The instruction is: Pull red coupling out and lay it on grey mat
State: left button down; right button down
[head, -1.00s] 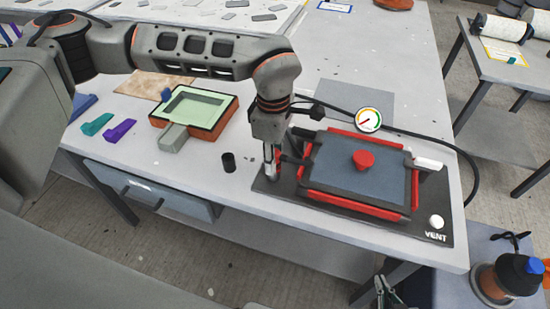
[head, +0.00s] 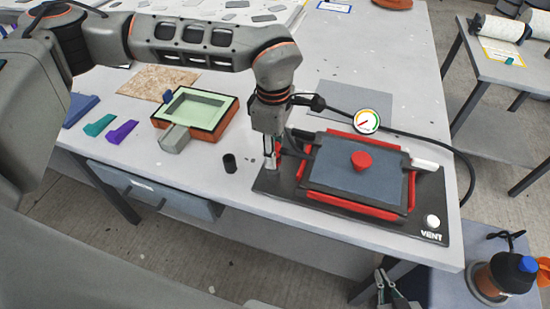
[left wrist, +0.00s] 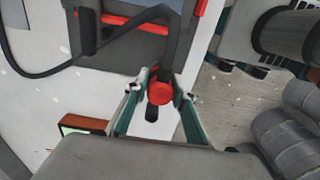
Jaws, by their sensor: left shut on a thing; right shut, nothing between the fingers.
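The red coupling (left wrist: 160,92) sits between the fingertips of my left gripper (left wrist: 158,88) in the left wrist view, at the end of a black hose. My left gripper (head: 270,158) is shut on it and points down at the left edge of the mould's dark base plate. In the head view the fingers hide most of the coupling. I cannot tell whether it is still seated in anything. The grey mat (head: 343,98) lies flat and bare on the table behind the mould. My right gripper (head: 388,290) is shut and empty at the bottom edge.
The mould (head: 335,174) has a red frame, a red knob (head: 361,161) and a round gauge (head: 367,121). A black cylinder (head: 229,163) stands left of my gripper. An orange-sided tray mould (head: 222,118) and teal and purple wedges (head: 121,132) lie further left.

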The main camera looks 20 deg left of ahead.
pick_arm(q)
jog(key=shift+r+p, duration=0.8)
jog(key=shift+r, duration=0.7)
